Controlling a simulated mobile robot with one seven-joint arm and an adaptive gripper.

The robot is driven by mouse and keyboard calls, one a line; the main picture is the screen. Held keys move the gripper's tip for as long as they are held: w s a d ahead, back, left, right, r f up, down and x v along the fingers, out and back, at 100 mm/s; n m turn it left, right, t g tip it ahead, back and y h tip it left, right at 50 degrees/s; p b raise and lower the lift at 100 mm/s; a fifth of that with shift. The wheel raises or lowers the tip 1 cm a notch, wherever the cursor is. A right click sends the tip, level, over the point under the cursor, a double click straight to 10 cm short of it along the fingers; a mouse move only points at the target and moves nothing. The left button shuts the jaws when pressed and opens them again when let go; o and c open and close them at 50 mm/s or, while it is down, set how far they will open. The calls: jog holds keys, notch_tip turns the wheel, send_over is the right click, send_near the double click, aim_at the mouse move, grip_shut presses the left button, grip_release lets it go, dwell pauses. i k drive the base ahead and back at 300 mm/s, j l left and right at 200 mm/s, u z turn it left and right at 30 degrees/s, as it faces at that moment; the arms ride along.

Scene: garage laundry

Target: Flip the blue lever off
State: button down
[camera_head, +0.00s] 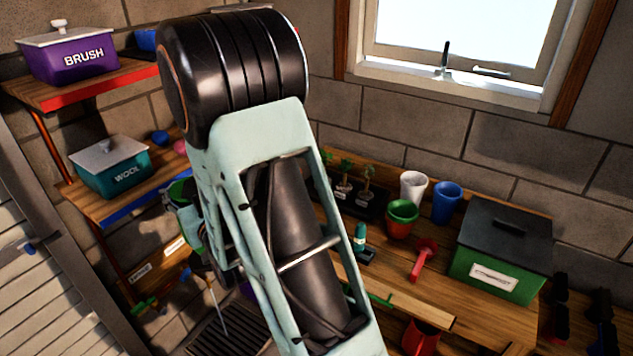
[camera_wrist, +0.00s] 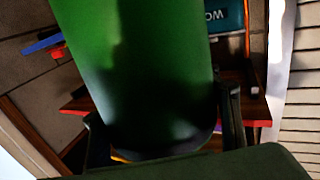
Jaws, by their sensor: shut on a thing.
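My gripper (camera_wrist: 162,125) shows in the wrist view with a finger on each side of a large green object (camera_wrist: 135,50), and it is shut on it. The object is smooth, fades to dark near the fingers and fills the middle of that view. In the head view my arm hides most of the gripper; a bit of green shows at the arm's left. I cannot pick out a blue lever with certainty. A small blue piece (camera_head: 30,247) sits on the slatted panel at the far left, too small to identify.
Shelves at left hold a purple BRUSH box (camera_head: 68,55) and a teal WOOL box (camera_head: 112,166). The workbench at right holds a green box (camera_head: 497,272), a blue cup (camera_head: 447,202), a white cup (camera_head: 413,186), pots and a red scoop (camera_head: 424,259).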

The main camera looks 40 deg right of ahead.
aim_at(185, 274)
jog(key=z, duration=1.3)
jog(key=i+j+z, duration=0.15)
jog(key=j+z, duration=0.2)
jog(key=i+j, duration=0.2)
jog(key=j, duration=0.15)
jog(key=i+j, duration=0.2)
jog(key=j, duration=0.2)
